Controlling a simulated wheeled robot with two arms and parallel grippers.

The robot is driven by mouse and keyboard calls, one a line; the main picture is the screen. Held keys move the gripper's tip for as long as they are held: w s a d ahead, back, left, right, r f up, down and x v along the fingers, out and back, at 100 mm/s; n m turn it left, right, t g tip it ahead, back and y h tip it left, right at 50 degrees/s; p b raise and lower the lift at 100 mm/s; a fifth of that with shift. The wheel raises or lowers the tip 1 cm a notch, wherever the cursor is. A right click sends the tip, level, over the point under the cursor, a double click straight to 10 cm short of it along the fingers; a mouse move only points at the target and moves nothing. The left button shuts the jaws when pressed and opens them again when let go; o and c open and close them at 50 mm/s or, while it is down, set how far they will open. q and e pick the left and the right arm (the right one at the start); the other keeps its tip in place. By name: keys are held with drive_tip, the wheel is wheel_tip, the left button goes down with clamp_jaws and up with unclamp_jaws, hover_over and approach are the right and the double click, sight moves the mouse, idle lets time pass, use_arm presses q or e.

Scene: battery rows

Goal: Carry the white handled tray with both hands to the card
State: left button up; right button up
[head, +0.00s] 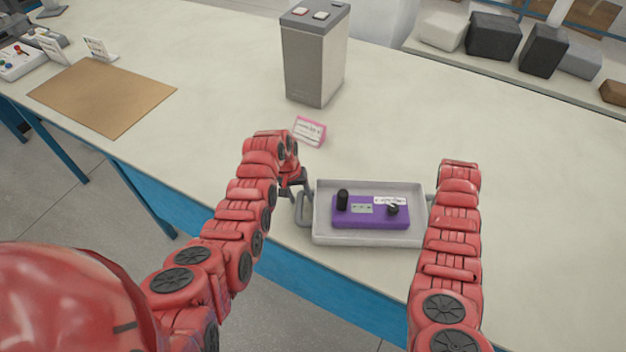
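The white handled tray (335,240) sits near the table's front edge. It holds a purple box (372,219) with a black knob, a dark post and small labels. My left gripper (296,190) is at the tray's left handle (303,212), its dark fingers close to the handle's far end. Whether they are closed around it is unclear. My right arm reaches to the tray's right side and hides the gripper and most of that handle.
A tall grey box (314,60) with buttons stands behind the pink-edged card. A brown mat (103,95) lies at the left, with small white cards (99,48) behind it. Dark and light blocks (492,37) fill a shelf at the back right. The table right of the grey box is clear.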

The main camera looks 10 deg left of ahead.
use_arm(q)
drive_tip(key=shift+w+a+r, duration=0.1)
drive_tip(key=shift+a+r, duration=0.05)
drive_tip(key=shift+r, duration=0.4)
use_arm(e)
drive_tip(key=shift+w+a+r, duration=0.1)
drive_tip(key=shift+r, duration=0.45)
use_arm(q)
wheel_tip(320, 180, up, 6)
drive_tip(key=a, duration=0.1)
drive_tip(key=shift+s, duration=0.25)
use_arm(e)
wheel_tip(320, 180, up, 11)
drive_tip(key=a, duration=0.2)
drive_tip(key=shift+s+f, duration=0.2)
drive_tip(key=shift+s, duration=0.05)
use_arm(q)
drive_tip(key=shift+a+r, duration=0.1)
drive_tip(key=shift+a, duration=0.05)
